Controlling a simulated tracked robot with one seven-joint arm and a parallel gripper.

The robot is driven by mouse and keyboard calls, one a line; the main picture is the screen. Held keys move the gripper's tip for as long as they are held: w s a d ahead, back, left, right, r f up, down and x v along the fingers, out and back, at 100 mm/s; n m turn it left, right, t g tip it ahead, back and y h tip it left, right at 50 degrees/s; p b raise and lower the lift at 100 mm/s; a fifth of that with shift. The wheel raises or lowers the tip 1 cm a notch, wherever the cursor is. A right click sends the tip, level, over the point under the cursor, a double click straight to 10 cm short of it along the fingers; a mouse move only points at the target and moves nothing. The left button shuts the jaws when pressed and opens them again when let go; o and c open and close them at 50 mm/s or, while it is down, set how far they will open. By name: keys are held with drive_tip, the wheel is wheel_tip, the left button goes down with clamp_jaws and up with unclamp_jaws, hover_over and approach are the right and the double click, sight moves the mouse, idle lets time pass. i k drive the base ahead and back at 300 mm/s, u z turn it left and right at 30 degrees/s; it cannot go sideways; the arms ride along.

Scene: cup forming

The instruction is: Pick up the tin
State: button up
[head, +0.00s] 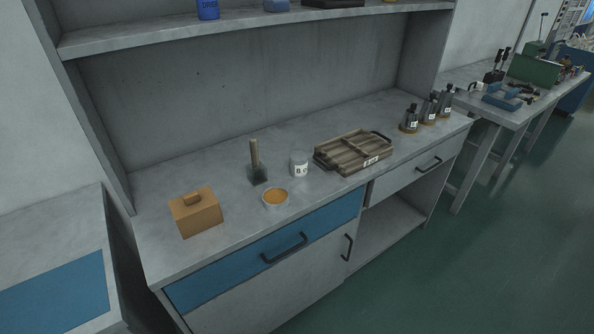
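A small round open container (275,199) with a pale rim and orange-brown contents stands near the counter's front edge; it may be the tin. A pale cylindrical pot (299,163) with a white label stands just behind it to the right. A blue can (208,9) stands on the upper shelf, cut off by the top edge of the picture. I cannot tell for sure which of these is the tin. My gripper is not in view.
On the grey counter (235,215) are a tan block with a knob (196,213), an upright-handled tool (255,165), a wooden divided tray (353,151) and dark bottles (428,110). Blue drawer (270,247) below is closed. Green floor (440,260) at right is clear.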

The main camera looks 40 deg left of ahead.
sight(298, 158)
drive_tip(key=u, duration=0.05)
drive_tip(key=k, duration=0.3)
drive_tip(key=i, duration=0.1)
drive_tip(key=u, duration=2.4)
drive_tip(key=i, duration=0.9)
drive_tip(key=z, duration=0.15)
drive_tip(key=k, duration=0.85)
drive_tip(key=u, duration=0.15)
drive_tip(key=i, duration=0.35)
drive_tip(key=z, duration=0.05)
